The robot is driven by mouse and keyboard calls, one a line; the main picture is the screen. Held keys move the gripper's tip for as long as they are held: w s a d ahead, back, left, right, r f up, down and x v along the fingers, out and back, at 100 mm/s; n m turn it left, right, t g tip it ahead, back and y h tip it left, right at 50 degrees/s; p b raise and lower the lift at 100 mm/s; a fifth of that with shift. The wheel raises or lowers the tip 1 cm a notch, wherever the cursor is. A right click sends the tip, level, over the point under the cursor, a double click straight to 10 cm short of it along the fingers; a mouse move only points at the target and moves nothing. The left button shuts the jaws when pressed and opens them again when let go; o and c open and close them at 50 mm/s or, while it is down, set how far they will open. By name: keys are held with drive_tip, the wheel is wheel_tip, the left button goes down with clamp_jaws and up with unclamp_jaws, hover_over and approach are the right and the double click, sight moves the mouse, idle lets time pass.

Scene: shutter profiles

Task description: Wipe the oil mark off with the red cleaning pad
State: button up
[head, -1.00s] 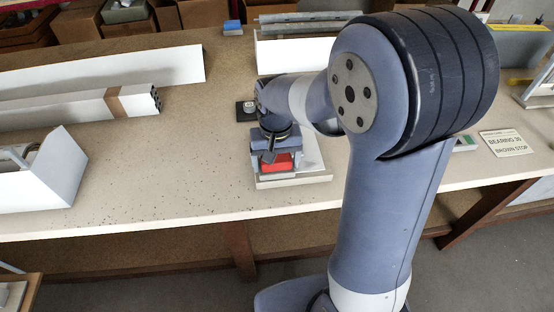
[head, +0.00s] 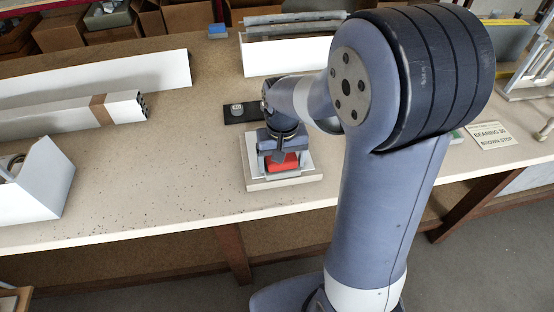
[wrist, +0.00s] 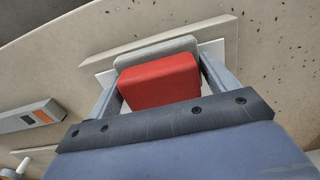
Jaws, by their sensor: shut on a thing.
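The red cleaning pad (head: 284,163) is between the fingers of my gripper (head: 283,158). In the wrist view my gripper (wrist: 162,85) is shut on the red pad (wrist: 160,82), with a finger at each side. A grey layer shows along the pad's far edge. The pad is over a white plate (head: 306,160) on a pale board (head: 284,182) near the bench's front edge. The white plate also shows in the wrist view (wrist: 214,50). I cannot tell whether the pad touches it. I see no oil mark; the pad and gripper hide part of the plate.
A dark tray (head: 236,114) with a small pale object lies behind the gripper. Long white profiles (head: 70,115) and a white bin (head: 45,185) are to the left. A white profile (head: 288,57) stands behind. A labelled card (head: 492,136) lies right. The bench front-left is clear.

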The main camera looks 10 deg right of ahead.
drive_tip(key=shift+d, duration=1)
drive_tip(key=shift+d, duration=1.45)
drive_tip(key=shift+a, duration=0.15)
drive_tip(key=shift+a+f, duration=0.15)
drive_tip(key=shift+a, duration=1.2)
drive_tip(key=shift+a+p, duration=0.3)
drive_tip(key=shift+a, duration=1.25)
drive_tip(key=shift+a, duration=0.1)
